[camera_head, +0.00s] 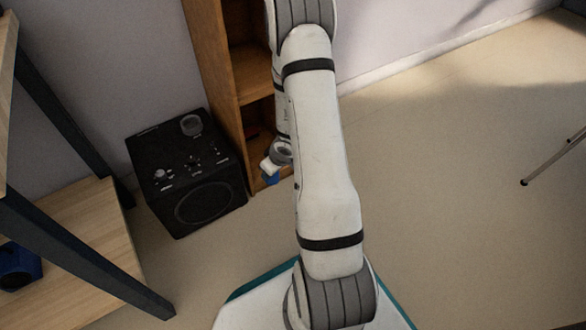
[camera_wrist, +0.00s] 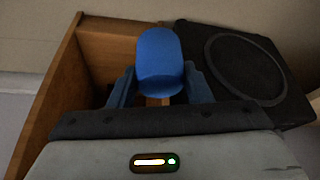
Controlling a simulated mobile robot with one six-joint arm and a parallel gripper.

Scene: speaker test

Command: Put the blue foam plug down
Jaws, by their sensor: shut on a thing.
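The blue foam plug (camera_wrist: 159,62) is between the two blue fingers of my gripper (camera_wrist: 160,87) in the wrist view, and the fingers are shut on it. In the head view a small bit of blue (camera_head: 271,178) shows at the end of my arm, left of the white arm link; my arm hides most of the area around it. I cannot tell from this whether that blue is the plug or a fingertip. It appears in front of the wooden shelf's lower part.
A black speaker (camera_head: 210,205) stands on the floor left of my gripper and shows in the wrist view (camera_wrist: 285,110). A wooden shelf (camera_head: 205,45) stands by the wall. A wooden-topped rack (camera_head: 75,250) is at left. Beige floor at right is mostly clear, with thin metal legs (camera_head: 552,158).

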